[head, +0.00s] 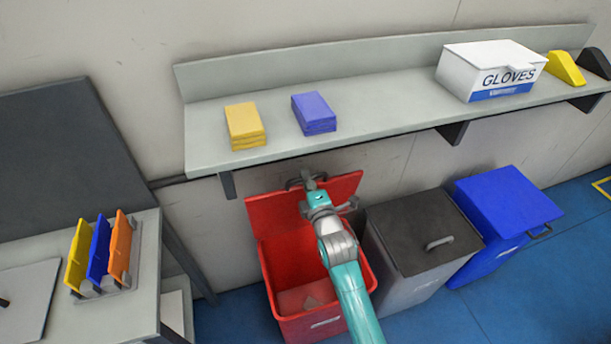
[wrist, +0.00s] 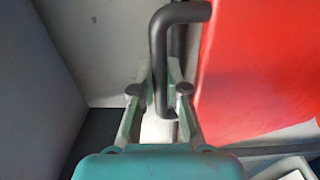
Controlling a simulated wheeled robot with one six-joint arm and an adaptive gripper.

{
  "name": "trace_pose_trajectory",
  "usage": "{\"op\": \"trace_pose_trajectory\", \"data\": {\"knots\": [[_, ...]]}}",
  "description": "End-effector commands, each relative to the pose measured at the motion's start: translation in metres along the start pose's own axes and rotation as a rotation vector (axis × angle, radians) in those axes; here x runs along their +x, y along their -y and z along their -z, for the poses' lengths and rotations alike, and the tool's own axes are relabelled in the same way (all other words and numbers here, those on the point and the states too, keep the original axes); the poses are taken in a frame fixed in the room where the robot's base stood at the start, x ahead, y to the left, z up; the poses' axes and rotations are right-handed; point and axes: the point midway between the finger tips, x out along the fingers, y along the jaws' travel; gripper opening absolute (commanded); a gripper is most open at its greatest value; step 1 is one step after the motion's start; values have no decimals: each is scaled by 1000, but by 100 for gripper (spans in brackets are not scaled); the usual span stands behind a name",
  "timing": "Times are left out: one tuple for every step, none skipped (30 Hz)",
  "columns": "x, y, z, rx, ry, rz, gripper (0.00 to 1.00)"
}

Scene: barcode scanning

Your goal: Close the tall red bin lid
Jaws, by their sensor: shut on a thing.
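The tall red bin (head: 285,262) stands on the floor below the shelf, and its inside shows. Its red lid (head: 347,186) is raised at the back, leaning up near the wall. In the wrist view the lid (wrist: 262,75) fills the right side. My gripper (head: 312,188) is at the top of the raised lid. In the wrist view my gripper (wrist: 160,92) is shut on the lid's dark bent handle (wrist: 158,45), with one finger on each side of it. The handle's far end and part of the lid are hidden by my arm.
A grey bin with a dark lid (head: 405,225) and a blue bin (head: 505,205) stand right of the red bin, both closed. The shelf (head: 385,115) overhangs the lid. A worktable (head: 140,300) stands at left.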

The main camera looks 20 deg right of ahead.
Motion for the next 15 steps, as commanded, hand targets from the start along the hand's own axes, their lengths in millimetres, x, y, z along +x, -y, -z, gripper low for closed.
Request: {"op": "trace_pose_trajectory", "data": {"knots": [[-5,4,0,0,1,-7,0],[-8,6,0,0,1,-15,0],[-14,8,0,0,1,-29,0],[-18,9,0,0,1,-42,0],[-22,10,0,0,0,-54,0],[-29,13,0,0,-2,-73,0],[-35,14,0,0,-4,-89,0],[-41,16,1,0,-6,-105,0],[-48,19,2,-1,-9,-130,0],[-55,22,2,1,-10,-148,0],[-61,24,2,0,-11,-168,0],[-69,28,2,0,-8,-193,0],[-76,30,1,1,-6,-215,0],[-82,33,0,0,-2,-234,0],[-90,38,0,0,1,-261,0]]}}
